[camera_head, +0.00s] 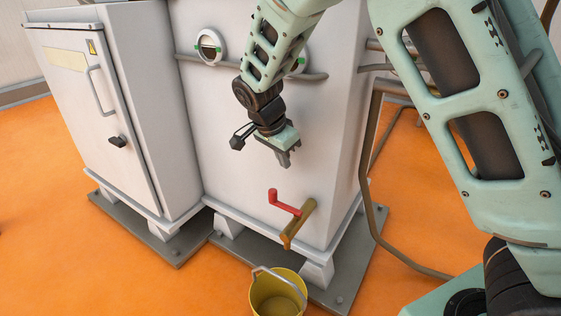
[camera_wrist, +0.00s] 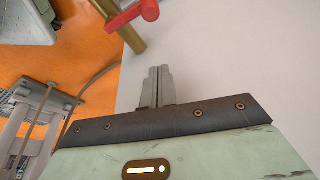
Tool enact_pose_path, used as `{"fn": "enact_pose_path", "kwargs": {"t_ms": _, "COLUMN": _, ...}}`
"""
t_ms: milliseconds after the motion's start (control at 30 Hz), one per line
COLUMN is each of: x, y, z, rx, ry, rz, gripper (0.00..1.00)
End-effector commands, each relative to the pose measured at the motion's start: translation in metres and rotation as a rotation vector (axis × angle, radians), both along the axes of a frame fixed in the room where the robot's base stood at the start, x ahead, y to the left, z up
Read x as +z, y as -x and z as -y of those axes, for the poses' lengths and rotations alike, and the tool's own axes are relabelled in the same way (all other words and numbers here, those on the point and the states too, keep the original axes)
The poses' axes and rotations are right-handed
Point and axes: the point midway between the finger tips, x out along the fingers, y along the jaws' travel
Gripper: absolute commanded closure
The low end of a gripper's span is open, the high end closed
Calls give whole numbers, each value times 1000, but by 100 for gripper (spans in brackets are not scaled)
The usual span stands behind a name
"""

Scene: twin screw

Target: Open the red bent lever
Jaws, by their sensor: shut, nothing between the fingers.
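The red bent lever (camera_head: 284,204) sits on a brass-coloured pipe (camera_head: 299,224) low on the front of the white cabinet. It also shows at the top of the wrist view (camera_wrist: 136,16), beside the brass pipe (camera_wrist: 130,37). My gripper (camera_head: 285,163) is above the lever in the head view, pointing down, and is apart from it. In the wrist view the two fingers of my gripper (camera_wrist: 158,70) are closed together with nothing between them. The lever's upper part is cut off in the wrist view.
A yellow bucket (camera_head: 278,292) stands on the orange floor below the pipe. The white cabinet (camera_head: 225,130) has a grey rail (camera_head: 225,72) across its front. A second white cabinet (camera_head: 85,130) with a handle stands at left. Bent pipes (camera_head: 370,190) run along the right side.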

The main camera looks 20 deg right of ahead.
Motion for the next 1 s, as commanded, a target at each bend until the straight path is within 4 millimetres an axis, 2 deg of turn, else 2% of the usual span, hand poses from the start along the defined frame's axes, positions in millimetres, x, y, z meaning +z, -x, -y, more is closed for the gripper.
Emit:
{"fn": "enact_pose_path", "kwargs": {"t_ms": 33, "x": -14, "y": -1, "z": 3, "rx": -2, "ry": 1, "rz": -1, "gripper": 100}}
{"fn": "enact_pose_path", "kwargs": {"t_ms": 367, "x": -79, "y": -9, "z": 25, "rx": -2, "ry": 1, "rz": -2, "gripper": 100}}
{"fn": "enact_pose_path", "kwargs": {"t_ms": 500, "x": -75, "y": 0, "z": -2, "rx": 6, "ry": -1, "rz": 2, "gripper": 100}}
{"fn": "enact_pose_path", "kwargs": {"t_ms": 600, "x": -73, "y": 4, "z": -11, "rx": 2, "ry": -1, "rz": 2, "gripper": 100}}
{"fn": "enact_pose_path", "kwargs": {"t_ms": 1000, "x": -70, "y": 6, "z": -14, "rx": 1, "ry": 1, "rz": 0, "gripper": 100}}
